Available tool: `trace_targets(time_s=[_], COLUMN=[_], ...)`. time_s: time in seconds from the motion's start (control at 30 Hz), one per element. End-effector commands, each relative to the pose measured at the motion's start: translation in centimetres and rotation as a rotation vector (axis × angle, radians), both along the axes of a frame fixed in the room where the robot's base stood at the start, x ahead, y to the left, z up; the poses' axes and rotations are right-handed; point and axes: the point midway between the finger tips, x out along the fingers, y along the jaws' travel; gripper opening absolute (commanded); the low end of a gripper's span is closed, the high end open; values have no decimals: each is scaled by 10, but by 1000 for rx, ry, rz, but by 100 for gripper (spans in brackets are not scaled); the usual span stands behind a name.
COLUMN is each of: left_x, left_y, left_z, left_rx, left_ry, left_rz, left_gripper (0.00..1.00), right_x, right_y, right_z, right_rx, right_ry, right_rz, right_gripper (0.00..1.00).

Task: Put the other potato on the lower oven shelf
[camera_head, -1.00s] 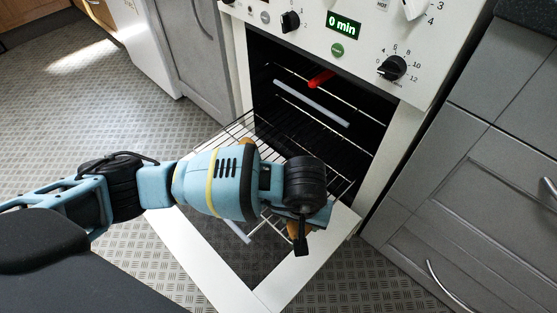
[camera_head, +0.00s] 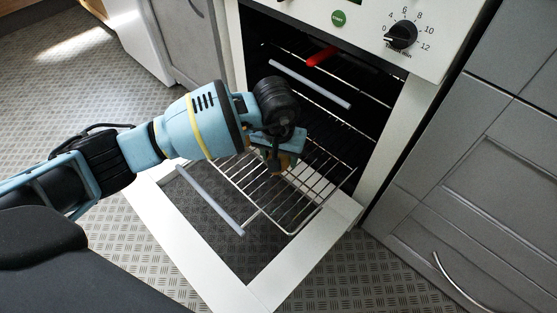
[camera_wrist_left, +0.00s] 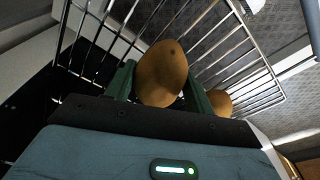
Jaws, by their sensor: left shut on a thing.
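My left gripper (camera_head: 277,160) is shut on a brown potato (camera_wrist_left: 162,73), seen between its green fingers in the left wrist view. In the head view the gripper is over the wire lower oven shelf (camera_head: 311,190), near the oven opening, and mostly hides the potato. The shelf is pulled out over the lowered door. A second potato (camera_wrist_left: 220,102) shows partly behind the right finger in the wrist view, by the shelf wires. My arm likely hides it in the head view. I cannot tell whether the held potato touches the shelf. My right gripper is out of view.
The oven door (camera_head: 151,193) lies open. A higher shelf with a pale front bar (camera_head: 310,84) and a red item (camera_head: 321,56) sits inside the oven. Grey cabinets (camera_head: 480,170) stand on the right. The front right of the lower shelf looks clear.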

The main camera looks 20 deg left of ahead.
Motion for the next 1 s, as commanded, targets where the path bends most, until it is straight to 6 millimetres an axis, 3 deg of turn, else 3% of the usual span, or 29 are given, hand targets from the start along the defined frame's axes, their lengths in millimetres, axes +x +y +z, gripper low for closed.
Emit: trace_targets(time_s=[0.17, 0.4, 0.83, 0.87, 1.0], left_x=[11, 10, 10, 10, 10], left_y=[9, 7, 8, 8, 8], left_z=[-2, -37, -40, -39, -39], left_rx=[-1, -1, 0, 0, 0], left_ry=[-1, 2, -1, -1, -1], left_rz=[4, 0, 0, 0, 1], left_gripper=[26, 26, 26, 57, 75], right_x=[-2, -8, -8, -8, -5], right_y=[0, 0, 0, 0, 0], right_z=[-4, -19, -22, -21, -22], right_rx=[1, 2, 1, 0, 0], right_ry=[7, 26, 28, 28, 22], right_rz=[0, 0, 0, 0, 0], right_gripper=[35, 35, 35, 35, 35])
